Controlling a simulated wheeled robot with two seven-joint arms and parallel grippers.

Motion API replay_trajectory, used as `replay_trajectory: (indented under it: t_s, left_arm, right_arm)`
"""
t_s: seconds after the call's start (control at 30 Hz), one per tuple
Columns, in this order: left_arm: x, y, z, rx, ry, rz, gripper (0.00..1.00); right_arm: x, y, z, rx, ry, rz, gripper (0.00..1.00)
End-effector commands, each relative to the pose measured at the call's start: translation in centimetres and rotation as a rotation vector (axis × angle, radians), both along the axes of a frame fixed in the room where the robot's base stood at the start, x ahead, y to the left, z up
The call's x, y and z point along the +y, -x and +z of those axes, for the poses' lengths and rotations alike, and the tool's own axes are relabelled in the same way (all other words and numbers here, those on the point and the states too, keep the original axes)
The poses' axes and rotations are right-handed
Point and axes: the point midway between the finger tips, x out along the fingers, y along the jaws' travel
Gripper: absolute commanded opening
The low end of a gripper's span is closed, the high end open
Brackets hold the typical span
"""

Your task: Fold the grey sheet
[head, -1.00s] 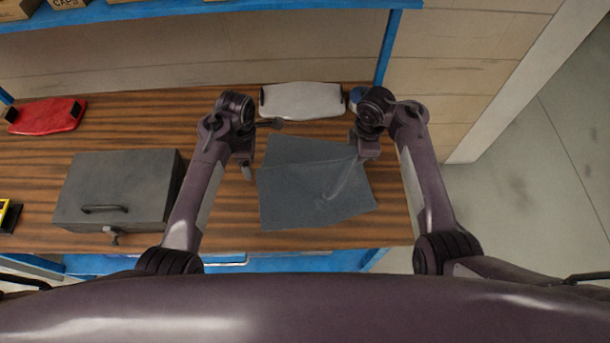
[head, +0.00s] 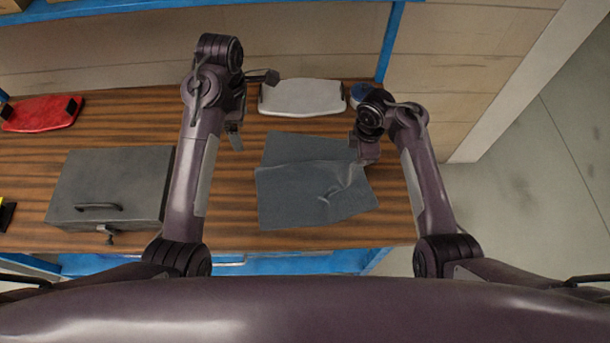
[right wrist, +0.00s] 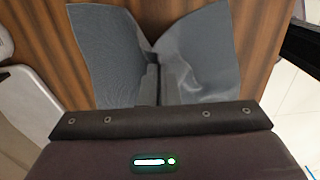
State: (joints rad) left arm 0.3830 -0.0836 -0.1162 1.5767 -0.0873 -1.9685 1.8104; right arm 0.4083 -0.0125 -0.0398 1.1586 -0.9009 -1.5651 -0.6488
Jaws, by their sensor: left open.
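The grey sheet (head: 300,205) lies on the wooden bench, partly folded, with a raised crease towards its right side. It also shows in the right wrist view (right wrist: 105,45), where its folds draw together at the gripper. My left gripper (head: 236,138) is open and empty, above the bench to the left of the sheet's far part and apart from it. My right gripper (head: 360,160) is at the sheet's right edge and looks shut on it, the cloth lifted there. The arm hides part of the right fingertips.
A grey metal box (head: 130,180) with a handle stands left of the sheet. A red object (head: 42,114) lies far left. A blue-framed shelf (head: 200,14) hangs over the back.

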Motion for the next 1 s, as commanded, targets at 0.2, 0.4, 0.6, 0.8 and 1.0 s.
replay_trajectory:
  t_s: [0.2, 0.4, 0.6, 0.8, 1.0]
  left_arm:
    - [-0.02, 0.00, 0.01, 0.000, 0.000, 0.000, 0.87]
    - [-0.02, 0.00, -0.02, 0.000, 0.000, 0.000, 0.87]
    - [-0.01, 0.00, -0.03, 0.000, 0.000, 0.000, 0.87]
    - [-0.01, 0.00, -0.03, 0.000, 0.000, 0.000, 0.87]
    - [-0.01, 0.00, -0.03, 0.000, 0.000, 0.000, 0.87]
  right_arm:
    - [0.00, 0.00, 0.03, 0.000, 0.000, 0.000, 0.08]
    - [0.00, 0.00, 0.02, 0.000, 0.000, 0.000, 0.28]
    - [0.00, 0.00, 0.02, 0.000, 0.000, 0.000, 0.34]
    - [0.00, 0.00, 0.02, 0.000, 0.000, 0.000, 0.55]
    - [0.00, 0.00, 0.02, 0.000, 0.000, 0.000, 0.60]
